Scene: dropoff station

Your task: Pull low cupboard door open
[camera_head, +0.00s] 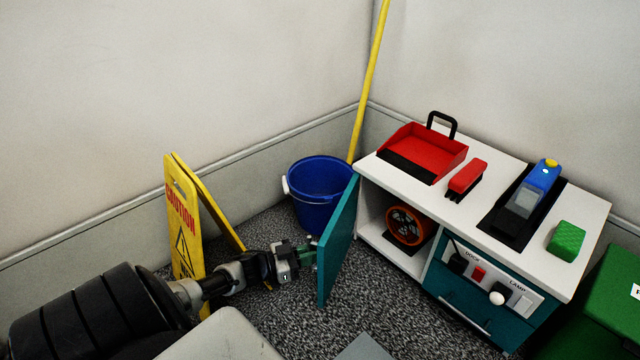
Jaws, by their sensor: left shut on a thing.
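The low cupboard (585,276) is white with a teal door (338,240) on its left side. The door stands swung out, and the open compartment behind it shows an orange and black wheel-like reel (406,226). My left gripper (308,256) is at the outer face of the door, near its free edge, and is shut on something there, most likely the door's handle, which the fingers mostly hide. My right gripper is not in view.
A yellow caution sign (182,222) stands close behind my left arm. A blue bucket (318,205) with a yellow pole (370,80) is behind the door. A red dustpan (436,150), red brush (467,178) and green sponge (567,240) lie on top. A green bin (605,300) is at right.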

